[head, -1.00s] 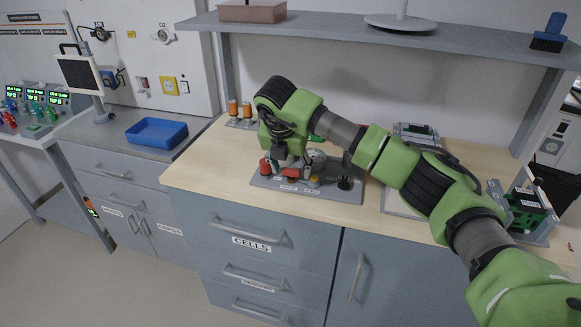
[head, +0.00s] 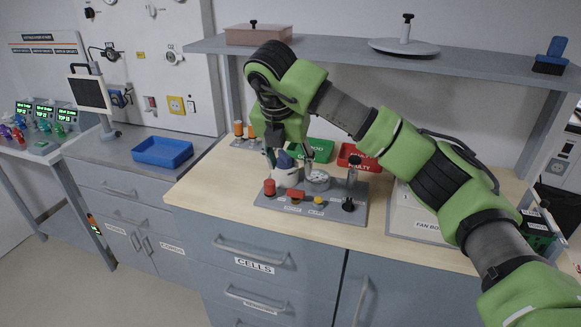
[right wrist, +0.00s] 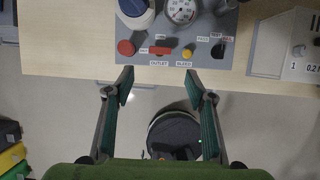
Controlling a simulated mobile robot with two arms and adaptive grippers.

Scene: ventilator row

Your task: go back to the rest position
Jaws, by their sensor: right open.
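My right gripper (head: 289,158) is open and empty above the grey test panel (head: 261,201) on the wooden bench. In the right wrist view my two fingers (right wrist: 158,85) are spread wide, with floor between them. The panel shows beyond the tips, with a red knob (right wrist: 126,47), a red outlet lever (right wrist: 160,50), a yellow bleed button (right wrist: 187,53), a gauge (right wrist: 181,10) and a black knob (right wrist: 217,51). In the head view the fingers partly cover the white and blue part (head: 286,174). My left gripper is not in view.
Green (head: 318,150) and red (head: 352,157) bins stand behind the panel. A fan box (head: 415,222) sits to its right, under my arm. A shelf (head: 340,52) runs above the bench. A blue tray (head: 162,152) lies on the left counter.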

